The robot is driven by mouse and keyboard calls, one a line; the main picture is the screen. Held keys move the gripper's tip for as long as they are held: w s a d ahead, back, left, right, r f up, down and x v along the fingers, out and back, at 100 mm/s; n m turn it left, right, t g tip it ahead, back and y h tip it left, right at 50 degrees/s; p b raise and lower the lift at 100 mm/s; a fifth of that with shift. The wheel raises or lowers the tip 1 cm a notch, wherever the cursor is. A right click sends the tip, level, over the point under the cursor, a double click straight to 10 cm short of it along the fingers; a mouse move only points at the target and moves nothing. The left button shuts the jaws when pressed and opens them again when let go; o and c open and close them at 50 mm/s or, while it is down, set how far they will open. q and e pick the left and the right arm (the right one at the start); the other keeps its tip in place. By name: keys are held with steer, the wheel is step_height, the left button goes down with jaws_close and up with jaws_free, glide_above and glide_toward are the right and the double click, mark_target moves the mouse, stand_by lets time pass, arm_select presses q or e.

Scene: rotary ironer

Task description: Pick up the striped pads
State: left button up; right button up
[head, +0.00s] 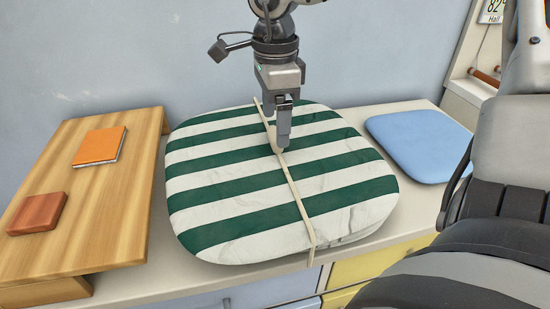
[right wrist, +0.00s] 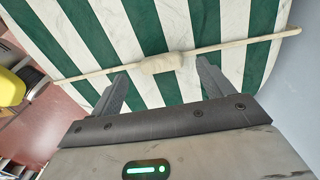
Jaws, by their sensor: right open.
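The striped pads (head: 225,190) are a rounded stack with green and white stripes, lying flat on a pale worktop. A cream strap (head: 295,195) runs around them from back to front. My right gripper (head: 283,140) points down over the back middle of the pads, at the strap. In the right wrist view the striped pads (right wrist: 100,60) fill most of the upper part. I cannot tell if the fingers touch the pads. My left gripper is not in view.
A raised wooden board (head: 105,200) stands on the left, with an orange book (head: 99,146) and a red-brown block (head: 38,213) on it. A blue pad (head: 420,146) lies to the right. The wall (head: 120,50) is close behind. Yellow drawer front (head: 370,265) below.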

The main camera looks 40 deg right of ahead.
mark_target(275, 156)
step_height(275, 156, down, 3)
steer(key=shift+d+f, duration=0.1)
steer(key=shift+f, duration=0.1)
steer(key=shift+c, duration=0.3)
jaws_close()
steer(key=shift+w+r, duration=0.1)
steer(key=shift+w, duration=0.05)
steer(key=shift+r, duration=0.1)
